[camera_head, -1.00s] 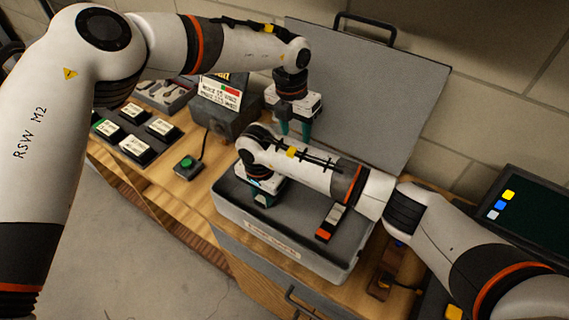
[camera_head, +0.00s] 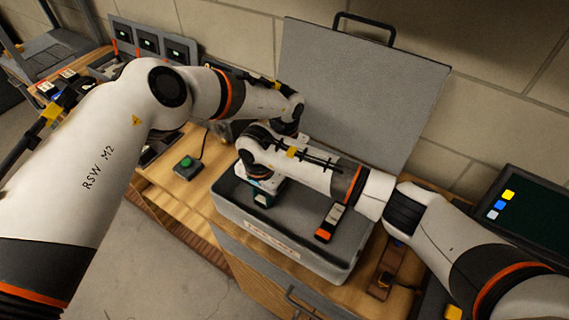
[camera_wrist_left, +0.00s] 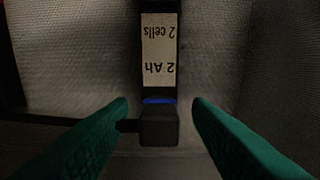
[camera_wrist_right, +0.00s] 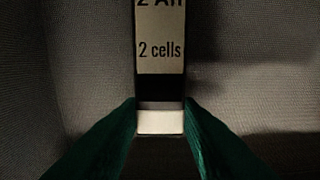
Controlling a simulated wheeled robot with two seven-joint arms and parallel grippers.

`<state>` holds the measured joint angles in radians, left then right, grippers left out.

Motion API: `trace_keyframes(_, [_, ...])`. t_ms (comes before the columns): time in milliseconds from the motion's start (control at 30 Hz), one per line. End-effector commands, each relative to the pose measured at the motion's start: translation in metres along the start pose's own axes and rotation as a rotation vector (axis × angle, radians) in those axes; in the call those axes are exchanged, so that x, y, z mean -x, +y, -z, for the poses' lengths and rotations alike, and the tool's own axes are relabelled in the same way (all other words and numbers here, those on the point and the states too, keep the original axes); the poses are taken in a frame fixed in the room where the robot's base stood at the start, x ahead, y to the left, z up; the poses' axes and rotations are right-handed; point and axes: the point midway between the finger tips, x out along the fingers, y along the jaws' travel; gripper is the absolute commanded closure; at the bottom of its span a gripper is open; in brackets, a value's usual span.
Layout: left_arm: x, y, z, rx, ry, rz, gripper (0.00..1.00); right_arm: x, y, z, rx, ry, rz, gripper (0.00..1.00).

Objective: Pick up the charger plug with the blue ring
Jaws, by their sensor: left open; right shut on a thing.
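In the left wrist view, a black piece labelled "2 Ah 2 cells" (camera_wrist_left: 158,45) has a blue ring (camera_wrist_left: 159,100) and a dark block-like end (camera_wrist_left: 159,128). My left gripper (camera_wrist_left: 160,104) is open, with its green fingers on either side of that end, apart from it. In the head view its fingers are hidden by my right arm. My right gripper (camera_head: 263,194) is low over the open grey case (camera_head: 320,264). In the right wrist view it is shut on a similar labelled piece (camera_wrist_right: 160,48) with a white end (camera_wrist_right: 160,122).
A black and grey piece with an orange end (camera_head: 324,235) lies in the case. The raised lid (camera_head: 370,95) stands behind. A green button (camera_head: 188,167) is at left and a monitor (camera_head: 530,215) at right. My forearms are close together.

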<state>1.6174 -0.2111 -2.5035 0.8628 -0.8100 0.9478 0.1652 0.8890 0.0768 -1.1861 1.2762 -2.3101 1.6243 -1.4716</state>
Motion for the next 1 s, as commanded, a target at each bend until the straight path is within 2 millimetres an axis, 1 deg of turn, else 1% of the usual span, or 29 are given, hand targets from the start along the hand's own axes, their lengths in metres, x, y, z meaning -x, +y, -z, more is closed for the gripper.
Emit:
trace_keyframes(100, [-0.007, 0.000, 0.000, 0.000, 0.001, -0.001, 0.55, 0.000, 0.000, 0.000, 0.000, 0.000, 0.000, 0.95])
trace_keyframes(300, [-0.007, 0.000, 0.000, 0.000, 0.001, -0.001, 0.55, 0.000, 0.000, 0.000, 0.000, 0.000, 0.000, 0.95])
trace_keyframes(367, [-0.007, 0.000, 0.000, 0.000, 0.001, -0.001, 0.63, 0.000, 0.000, 0.000, 0.000, 0.000, 0.000, 0.95])
trace_keyframes(500, [-0.007, 0.000, 0.000, 0.000, 0.001, -0.001, 0.86, 0.000, 0.000, 0.000, 0.000, 0.000, 0.000, 0.95])
trace_keyframes(600, [-0.007, 0.000, 0.000, 0.000, 0.001, -0.001, 1.00, 0.000, 0.000, 0.000, 0.000, 0.000, 0.000, 0.95])
trace_keyframes(867, [-0.005, 0.000, 0.001, 0.000, 0.002, 0.000, 1.00, 0.000, 0.000, 0.000, 0.000, 0.000, 0.000, 0.95])
trace_keyframes(967, [0.005, -0.001, 0.001, 0.000, 0.003, 0.001, 1.00, 0.000, 0.000, 0.000, 0.000, 0.000, 0.000, 0.95])
trace_keyframes(1000, [0.011, -0.001, 0.001, 0.000, 0.002, 0.001, 1.00, 0.000, 0.000, 0.000, 0.000, 0.000, 0.000, 0.95])
